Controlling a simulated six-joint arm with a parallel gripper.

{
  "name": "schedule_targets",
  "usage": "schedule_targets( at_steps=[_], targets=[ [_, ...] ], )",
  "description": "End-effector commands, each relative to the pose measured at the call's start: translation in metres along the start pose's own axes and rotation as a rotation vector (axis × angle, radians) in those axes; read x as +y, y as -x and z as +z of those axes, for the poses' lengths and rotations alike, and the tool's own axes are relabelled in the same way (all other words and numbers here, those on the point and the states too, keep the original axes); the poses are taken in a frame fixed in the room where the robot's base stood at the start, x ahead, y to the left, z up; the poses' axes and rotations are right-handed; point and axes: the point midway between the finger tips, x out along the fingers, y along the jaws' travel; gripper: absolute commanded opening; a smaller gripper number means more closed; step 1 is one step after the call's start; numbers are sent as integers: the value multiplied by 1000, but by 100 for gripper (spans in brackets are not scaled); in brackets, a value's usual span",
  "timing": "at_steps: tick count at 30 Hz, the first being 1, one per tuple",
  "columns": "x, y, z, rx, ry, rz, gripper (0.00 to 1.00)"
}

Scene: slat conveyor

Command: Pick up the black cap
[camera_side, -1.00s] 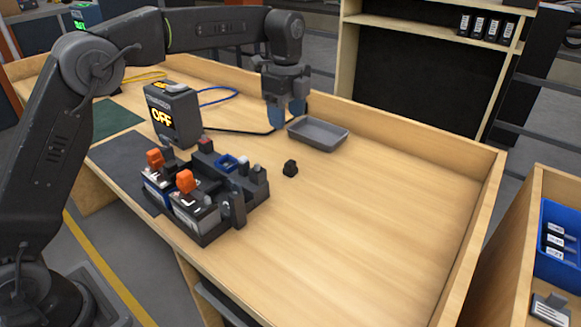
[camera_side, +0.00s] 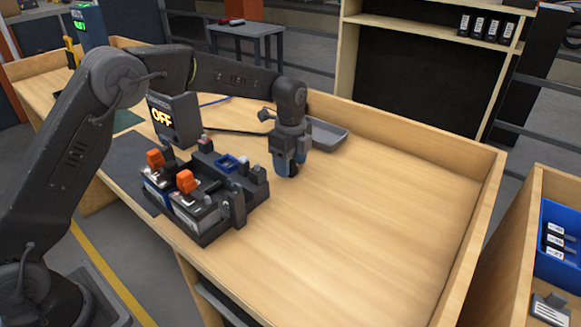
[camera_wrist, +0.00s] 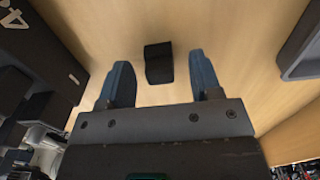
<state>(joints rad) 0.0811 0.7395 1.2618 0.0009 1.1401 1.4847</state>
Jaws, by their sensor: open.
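The black cap (camera_wrist: 158,64) lies on the wooden bench top and shows in the wrist view just beyond and between my two fingertips. My gripper (camera_wrist: 163,82) is open, with one blue-grey finger to each side of the cap's line and bare wood between. In the side view my gripper (camera_side: 286,172) points down low over the bench, right of the black fixture. The cap is hidden behind the gripper there. I cannot tell the exact height of the fingertips above the bench.
A black fixture (camera_side: 208,235) with orange-topped parts stands close to the left of my gripper. A grey tray (camera_side: 328,134) lies just behind it. A display box (camera_side: 174,118) reading OFF stands further left. The bench's right side (camera_side: 390,220) is clear.

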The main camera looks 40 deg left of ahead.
Motion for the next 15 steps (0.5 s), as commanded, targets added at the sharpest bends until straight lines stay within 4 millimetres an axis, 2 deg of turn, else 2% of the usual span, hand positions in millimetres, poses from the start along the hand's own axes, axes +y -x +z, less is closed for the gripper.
schedule_targets(
  at_steps=[3,10,15],
  targets=[
    [0,-10,0,-1,1,0,58],
    [0,-11,0,-1,2,-2,58],
    [0,-10,0,-1,2,-2,43]
  ],
)
